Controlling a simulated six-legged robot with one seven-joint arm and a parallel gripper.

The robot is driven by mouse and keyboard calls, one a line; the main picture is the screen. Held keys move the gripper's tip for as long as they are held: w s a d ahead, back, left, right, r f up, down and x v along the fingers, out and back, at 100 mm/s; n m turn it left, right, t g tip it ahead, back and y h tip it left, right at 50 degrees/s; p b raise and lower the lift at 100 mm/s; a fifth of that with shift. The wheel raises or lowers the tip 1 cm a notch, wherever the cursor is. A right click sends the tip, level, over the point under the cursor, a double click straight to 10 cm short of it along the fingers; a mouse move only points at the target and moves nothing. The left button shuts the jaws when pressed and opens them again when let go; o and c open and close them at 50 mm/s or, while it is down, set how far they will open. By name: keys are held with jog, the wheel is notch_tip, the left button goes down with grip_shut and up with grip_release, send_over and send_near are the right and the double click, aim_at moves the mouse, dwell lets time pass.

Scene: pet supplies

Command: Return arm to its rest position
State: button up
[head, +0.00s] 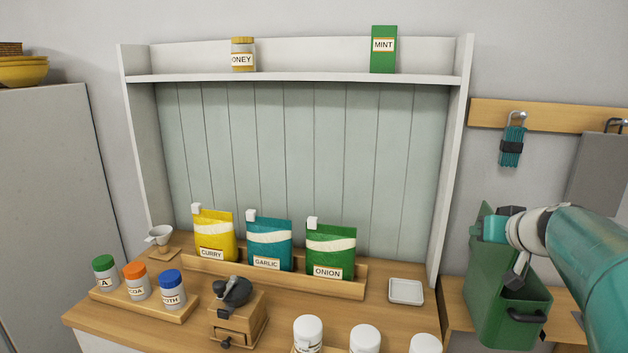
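My teal and white arm (590,262) comes in from the right edge and reaches left, in front of a green container. Its far end, where my gripper (488,229) seems to be, is a small teal part beyond a white joint. It is to the right of the white shelf frame. The fingers are too small and unclear to tell whether they are open or shut. I see no object clearly held.
The green container (490,305) stands close behind my arm. The wooden counter (190,335) holds seasoning bags in a tray (345,287), several jars and a grinder (238,315). A wall rail (560,116) holds a teal bundle (512,148). The space above the counter is clear.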

jog(key=s+a+f+n+g+y, duration=0.1)
jog(key=s+a+f+g, duration=0.15)
jog(key=s+a, duration=0.45)
jog(key=s+a+f+n+g+y, duration=0.1)
jog(key=s+a+f, duration=0.2)
jog(key=a, duration=0.8)
jog(key=s+a+f+g, duration=0.1)
jog(key=s+a+f, duration=0.1)
jog(key=s, duration=0.5)
jog(key=s+a+f+g+h, duration=0.1)
jog(key=s+a+f+g, duration=0.1)
jog(key=s, duration=0.5)
notch_tip(320, 180, down, 3)
jog(key=shift+a+r, duration=0.15)
jog(key=shift+a, duration=0.5)
